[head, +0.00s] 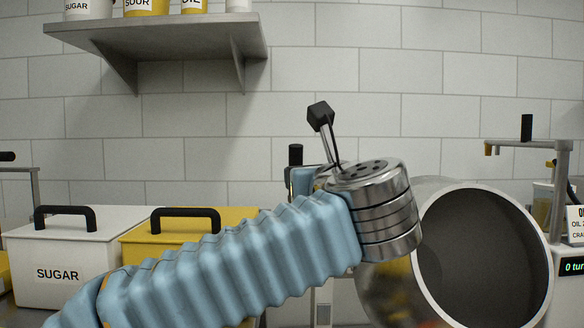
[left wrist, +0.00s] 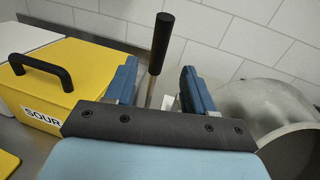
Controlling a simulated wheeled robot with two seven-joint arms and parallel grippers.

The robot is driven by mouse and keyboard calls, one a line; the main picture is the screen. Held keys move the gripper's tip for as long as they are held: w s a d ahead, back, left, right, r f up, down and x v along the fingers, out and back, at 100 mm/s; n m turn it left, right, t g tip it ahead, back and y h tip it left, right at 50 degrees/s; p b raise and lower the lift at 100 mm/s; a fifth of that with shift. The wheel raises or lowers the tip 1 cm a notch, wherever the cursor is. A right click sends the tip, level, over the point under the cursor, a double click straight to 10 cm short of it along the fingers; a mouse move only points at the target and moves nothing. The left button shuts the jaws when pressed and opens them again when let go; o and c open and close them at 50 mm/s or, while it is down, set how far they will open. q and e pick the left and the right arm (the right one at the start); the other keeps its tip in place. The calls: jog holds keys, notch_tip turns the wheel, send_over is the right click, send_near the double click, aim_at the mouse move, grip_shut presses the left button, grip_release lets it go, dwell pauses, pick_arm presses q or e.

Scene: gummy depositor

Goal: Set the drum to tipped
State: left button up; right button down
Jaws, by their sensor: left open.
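The drum (head: 430,205) is a shiny metal vessel at the right of the head view, its wide dark mouth facing toward me and to the right. It also shows at the right edge of the left wrist view (left wrist: 262,104). A lever with a black handle (left wrist: 161,42) stands upright in the left wrist view; its black top (head: 295,155) shows behind my arm in the head view. My left gripper (left wrist: 158,72) is open, with its blue fingers on either side of the lever. Contact cannot be told. My wrist hides most of the gripper in the head view. My right gripper is not in view.
A white SUGAR box (head: 62,250) and a yellow SOUR box (left wrist: 50,80) with black handles stand left. A grey shelf (head: 160,38) with containers hangs above them. A metal post with a spout (head: 540,145) and a display (head: 572,267) stand right of the drum.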

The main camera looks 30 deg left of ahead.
pick_arm(q)
jog(key=p+x, duration=0.1)
jog(key=x, duration=1.1)
jog(key=shift+w+a, duration=0.2)
jog(key=shift+a, duration=0.05)
jog(key=shift+c, duration=0.2)
grip_shut()
